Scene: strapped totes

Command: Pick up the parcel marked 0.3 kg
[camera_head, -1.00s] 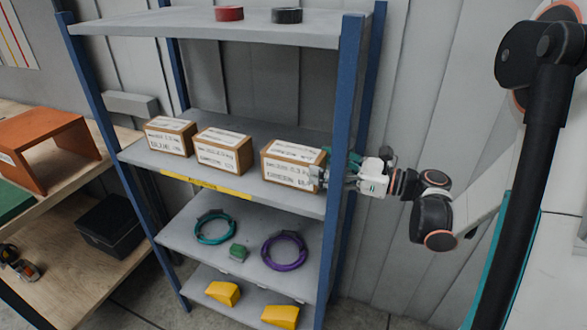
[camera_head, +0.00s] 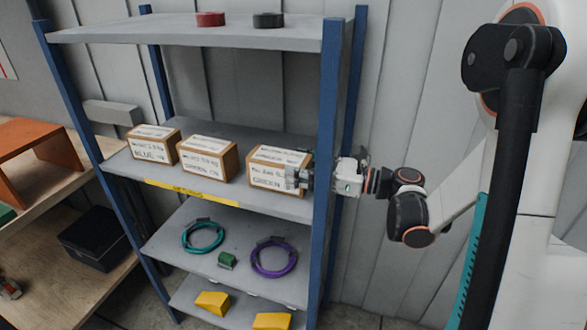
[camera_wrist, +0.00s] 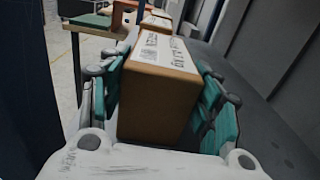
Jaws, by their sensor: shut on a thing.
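Three brown parcels with white labels stand in a row on the middle shelf: a left parcel (camera_head: 153,147), a middle parcel (camera_head: 206,160) and a right parcel (camera_head: 275,170). The left label shows "BLUE", the other two "GREEN"; the small weight lines are too blurred to read surely. My gripper (camera_head: 300,178) reaches in from the right past the blue post and is shut on the right parcel. In the wrist view the parcel (camera_wrist: 158,100) fills the space between the teal finger pads. It appears to rest on the shelf.
The blue front-right post (camera_head: 325,120) stands close beside my wrist. The upper shelf (camera_head: 190,35) hangs above the parcels. Yellow wedges (camera_head: 212,302) lie lower.

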